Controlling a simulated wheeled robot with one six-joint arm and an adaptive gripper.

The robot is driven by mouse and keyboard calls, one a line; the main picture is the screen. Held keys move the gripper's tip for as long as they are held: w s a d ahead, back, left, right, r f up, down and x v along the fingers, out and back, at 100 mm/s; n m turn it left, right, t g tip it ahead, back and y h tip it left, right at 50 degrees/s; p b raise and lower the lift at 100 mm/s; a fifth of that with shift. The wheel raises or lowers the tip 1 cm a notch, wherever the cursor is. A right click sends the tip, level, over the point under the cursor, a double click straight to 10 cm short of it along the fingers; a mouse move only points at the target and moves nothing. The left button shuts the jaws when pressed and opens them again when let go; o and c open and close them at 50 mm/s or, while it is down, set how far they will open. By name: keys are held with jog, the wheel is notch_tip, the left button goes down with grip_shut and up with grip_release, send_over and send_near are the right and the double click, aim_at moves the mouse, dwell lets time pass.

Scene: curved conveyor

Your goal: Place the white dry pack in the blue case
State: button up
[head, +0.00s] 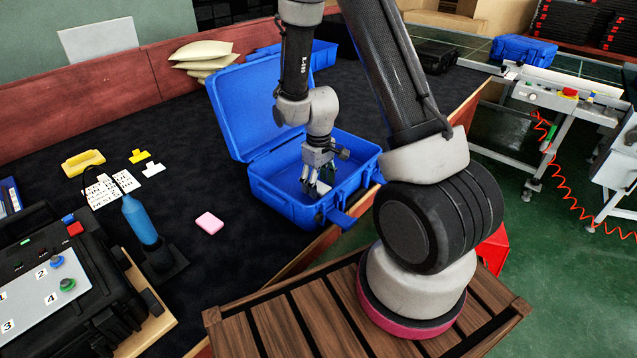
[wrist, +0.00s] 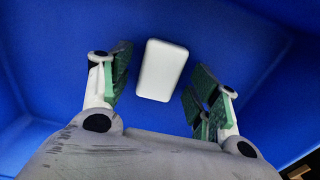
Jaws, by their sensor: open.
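The blue case (head: 300,215) stands open on the dark table, its lid tilted up at the back. My gripper (head: 318,188) reaches down inside the case. In the wrist view my gripper (wrist: 160,95) is open, with green-padded fingers spread apart. The white dry pack (wrist: 162,70) lies on the blue floor of the case, ahead of and between the fingertips, touching neither finger as far as I can see. In the head view the pack is hidden or too small to make out behind the gripper and the case wall.
A pink block (head: 209,223) lies left of the case. Beige packs (head: 202,55) are stacked behind it. A black box with buttons (head: 60,285) and a blue cylinder (head: 138,218) stand at left. A conveyor with another blue case (head: 524,49) is at right.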

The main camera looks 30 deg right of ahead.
jog(key=s+d+r+m+t, duration=0.1)
jog(key=s+r, duration=0.3)
jog(key=r, duration=0.9)
jog(key=s+d+r+m+t, duration=0.1)
jog(key=s+r, duration=0.3)
jog(key=r, duration=1)
jog(key=s+r+m+t, duration=0.1)
jog(key=s+r, duration=0.2)
jog(key=s, duration=0.3)
jog(key=s+d+r+m+t, duration=0.1)
jog(key=s+r, duration=0.2)
jog(key=s, duration=0.4)
jog(key=shift+s+r, duration=0.15)
jog(key=shift+r, duration=0.25)
jog(key=shift+d, duration=0.1)
